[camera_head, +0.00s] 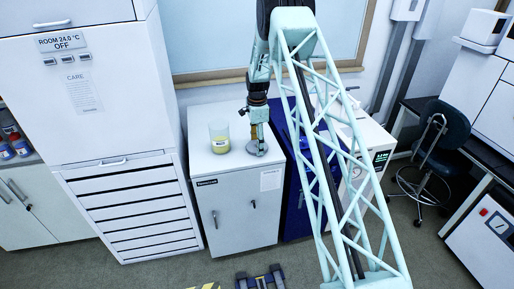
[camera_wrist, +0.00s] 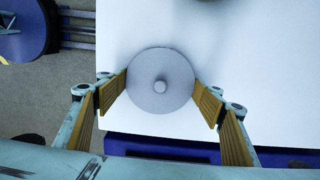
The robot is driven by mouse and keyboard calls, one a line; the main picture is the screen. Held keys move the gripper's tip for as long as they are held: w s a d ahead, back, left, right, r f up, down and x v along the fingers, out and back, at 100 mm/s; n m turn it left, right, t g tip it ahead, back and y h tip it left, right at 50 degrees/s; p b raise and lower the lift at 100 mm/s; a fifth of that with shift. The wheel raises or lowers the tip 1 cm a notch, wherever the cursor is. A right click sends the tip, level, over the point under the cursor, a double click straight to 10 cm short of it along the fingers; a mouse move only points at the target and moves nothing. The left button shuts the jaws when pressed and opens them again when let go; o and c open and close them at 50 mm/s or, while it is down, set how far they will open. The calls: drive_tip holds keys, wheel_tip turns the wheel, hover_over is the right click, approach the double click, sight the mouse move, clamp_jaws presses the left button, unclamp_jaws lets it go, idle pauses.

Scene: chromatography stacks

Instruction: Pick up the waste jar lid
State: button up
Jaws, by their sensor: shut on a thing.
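The waste jar lid (camera_wrist: 150,68) is a round grey disc with a small central knob, seen from above in the wrist view. My gripper (camera_wrist: 160,98) has one yellow-padded finger on each side of the disc and is shut on it. In the head view, the lid (camera_head: 258,151) is at the white cabinet top beneath my gripper (camera_head: 258,143). I cannot tell whether it touches the surface. The waste jar (camera_head: 219,138), pale yellow with a label, stands uncovered just left of the gripper.
The white cabinet (camera_head: 235,210) carries the jar and has bare top around it. A tall drawer unit (camera_head: 125,205) stands to the left. A dark blue cabinet (camera_head: 296,208) adjoins on the right, with a white instrument (camera_head: 372,150) beyond. A chair (camera_head: 440,140) stands farther right.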

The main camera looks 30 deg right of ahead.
drive_tip(key=shift+r, duration=0.1)
drive_tip(key=shift+r, duration=1.75)
drive_tip(key=s+a+r+b, duration=0.1)
drive_tip(key=s+a, duration=0.3)
drive_tip(key=s, duration=1.1)
drive_tip(key=shift+s+a+r, duration=0.15)
drive_tip(key=shift+s, duration=0.1)
drive_tip(key=shift+a, duration=0.1)
